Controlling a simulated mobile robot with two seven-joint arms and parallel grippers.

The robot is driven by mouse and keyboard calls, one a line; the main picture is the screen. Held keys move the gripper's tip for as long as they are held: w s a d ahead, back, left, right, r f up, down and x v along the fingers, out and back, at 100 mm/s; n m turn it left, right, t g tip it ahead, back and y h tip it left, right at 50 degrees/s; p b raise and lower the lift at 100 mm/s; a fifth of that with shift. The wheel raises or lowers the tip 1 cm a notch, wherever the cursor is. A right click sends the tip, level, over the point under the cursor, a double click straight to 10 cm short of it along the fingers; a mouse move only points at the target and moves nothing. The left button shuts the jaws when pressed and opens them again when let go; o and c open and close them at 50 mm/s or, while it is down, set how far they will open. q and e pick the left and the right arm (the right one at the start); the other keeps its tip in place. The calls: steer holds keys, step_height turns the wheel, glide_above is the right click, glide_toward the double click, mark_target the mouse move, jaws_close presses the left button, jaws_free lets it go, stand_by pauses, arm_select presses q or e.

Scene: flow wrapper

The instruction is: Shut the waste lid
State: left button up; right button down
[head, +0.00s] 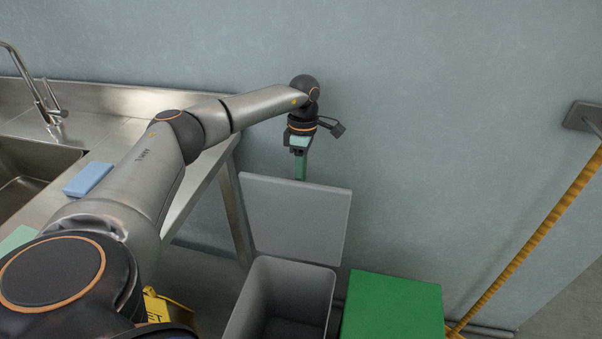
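The grey waste bin (247,306) stands on the floor at the bottom middle of the head view, and its inside shows. Its grey lid (296,217) stands open, raised nearly upright at the bin's back edge. My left gripper (300,168), with green fingers pointing down, is just behind the top edge of the lid, between it and the wall. The lid seems to hide the fingertips, so I cannot tell whether they touch it or how far apart they are. My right gripper is not in view.
A green box (392,306) stands right of the bin. A steel counter (118,133) with a sink (30,165), tap (45,100) and blue sponge (88,179) is at left. A yellow sign (167,311) is below it. A yellow-brown pole (540,236) leans at right.

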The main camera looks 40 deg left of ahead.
arm_select(q)
jaws_close()
stand_by(1.1)
